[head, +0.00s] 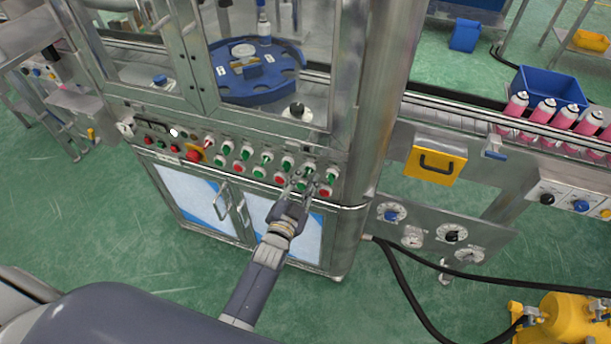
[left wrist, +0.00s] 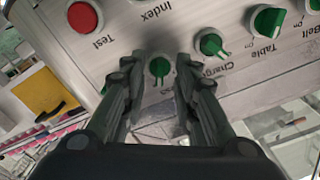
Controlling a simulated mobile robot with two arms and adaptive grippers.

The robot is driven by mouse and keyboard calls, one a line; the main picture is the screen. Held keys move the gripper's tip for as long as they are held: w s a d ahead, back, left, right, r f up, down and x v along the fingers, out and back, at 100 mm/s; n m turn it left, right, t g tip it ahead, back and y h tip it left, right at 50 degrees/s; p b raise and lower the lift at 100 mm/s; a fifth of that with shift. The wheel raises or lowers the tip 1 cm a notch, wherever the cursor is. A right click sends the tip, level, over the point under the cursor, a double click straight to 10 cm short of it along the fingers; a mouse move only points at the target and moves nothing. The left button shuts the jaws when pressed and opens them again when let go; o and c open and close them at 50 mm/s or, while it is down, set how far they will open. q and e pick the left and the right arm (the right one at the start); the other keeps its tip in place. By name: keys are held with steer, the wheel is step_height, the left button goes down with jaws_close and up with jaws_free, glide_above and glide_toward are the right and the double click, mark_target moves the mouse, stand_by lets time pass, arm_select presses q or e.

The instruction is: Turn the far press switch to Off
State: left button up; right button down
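The switch between my fingers is a round green knob (left wrist: 159,68) on a light panel. Its label is mostly hidden by my fingers; only its last letters, which look like "ss", show. The knob's handle points down in the left wrist view. My left gripper (left wrist: 158,98) is open, with one finger on each side of this knob; I cannot tell whether they touch it. In the head view my left gripper (head: 307,183) is at the right part of the machine's front panel and partly covers the knobs there. My right gripper is not in view.
Close by are the green Charge knob (left wrist: 211,43), the Table knob (left wrist: 266,20) and the red Test button (left wrist: 85,15). A red stop knob (head: 193,156) sits farther left on the panel. A yellow box (head: 434,166) and conveyor stand to the right.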

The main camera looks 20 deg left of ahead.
arm_select(q)
steer(key=shift+w, duration=0.7)
steer(key=shift+c, duration=0.6)
jaws_close()
steer(key=shift+n, duration=0.4)
steer(key=n, duration=0.4)
steer(key=shift+n, duration=0.4)
steer(key=n, duration=0.6)
steer(key=shift+n, duration=0.3)
steer(key=shift+o, duration=0.6)
jaws_free()
